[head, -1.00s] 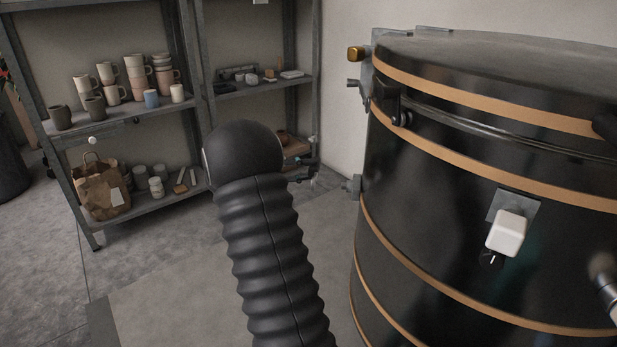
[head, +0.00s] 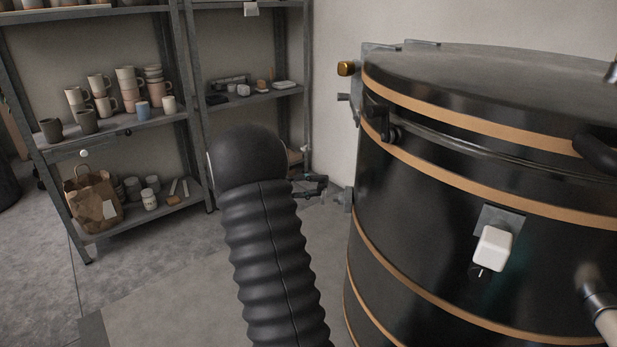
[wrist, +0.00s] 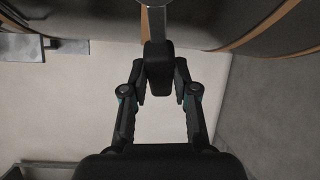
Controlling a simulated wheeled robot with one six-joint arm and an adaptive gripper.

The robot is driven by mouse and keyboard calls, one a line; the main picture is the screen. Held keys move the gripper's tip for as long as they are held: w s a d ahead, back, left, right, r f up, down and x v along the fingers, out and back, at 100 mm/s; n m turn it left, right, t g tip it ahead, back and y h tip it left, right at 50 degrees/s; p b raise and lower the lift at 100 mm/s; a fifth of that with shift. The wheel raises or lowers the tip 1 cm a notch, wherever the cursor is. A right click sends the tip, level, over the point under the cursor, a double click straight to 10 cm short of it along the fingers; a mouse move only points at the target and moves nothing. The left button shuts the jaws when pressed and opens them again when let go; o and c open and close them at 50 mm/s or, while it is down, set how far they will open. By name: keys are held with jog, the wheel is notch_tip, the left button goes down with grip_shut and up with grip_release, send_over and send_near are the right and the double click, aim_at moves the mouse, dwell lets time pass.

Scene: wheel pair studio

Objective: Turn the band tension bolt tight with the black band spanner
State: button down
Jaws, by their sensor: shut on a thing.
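In the wrist view, my gripper (wrist: 159,72) is shut on the black handle (wrist: 157,57) of the band spanner. In the head view, my gripper (head: 314,187) shows small behind my dark arm, near the left edge of the black kiln (head: 430,215). A small grey fitting (head: 346,197) on that edge lies just right of the gripper. I cannot tell whether it carries the tension bolt, or whether the spanner touches anything.
A grey metal shelf (head: 190,95) with mugs, jars and a paper bag (head: 95,200) stands at the back left. The kiln fills the right side, with a white box (head: 493,247) on its wall. Floor is clear between shelf and kiln.

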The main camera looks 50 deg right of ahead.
jog(key=s+a+f+n+g+y+p, duration=0.1)
jog(key=s+a+f+n+y+p, duration=0.2)
jog(key=n+p, duration=0.6)
notch_tip(320, 180, down, 3)
jog(key=a+y+p, duration=0.1)
jog(key=y+p, duration=0.1)
jog(key=p, duration=0.1)
jog(key=shift+s+n, duration=0.3)
jog(key=shift+s, duration=0.1)
jog(key=shift+s+d+r, duration=0.15)
jog(key=shift+s+d, duration=0.6)
jog(key=shift+s, duration=0.2)
dwell(1.9)
